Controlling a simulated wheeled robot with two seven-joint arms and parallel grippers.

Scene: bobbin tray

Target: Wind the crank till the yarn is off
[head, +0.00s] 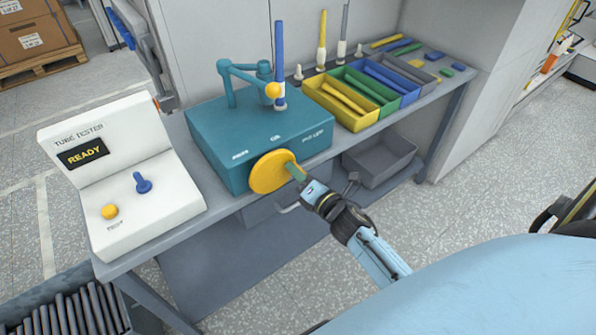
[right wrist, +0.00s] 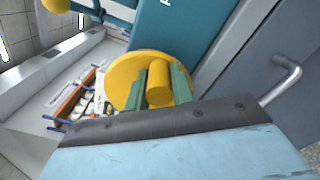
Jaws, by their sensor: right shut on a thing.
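A yellow crank disc (head: 270,172) is on the front face of a teal winding box (head: 222,124). My right gripper (head: 298,174) is at the disc. In the right wrist view its green fingers (right wrist: 160,92) are on either side of the yellow crank knob (right wrist: 159,85), shut on it; the disc (right wrist: 121,75) shows behind. A blue tube (head: 279,52) stands upright on top of the box, beside a teal jointed arm (head: 231,86) with a yellow ball (head: 273,90). I cannot make out separate yarn. My left gripper is not in view.
A white tube tester (head: 150,205) reading READY stands left of the box. Yellow, green, blue and grey trays (head: 412,72) line the bench at right, with upright tubes behind. A grey bin (head: 381,160) sits below. A crate of dark tubes (head: 70,312) is at lower left.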

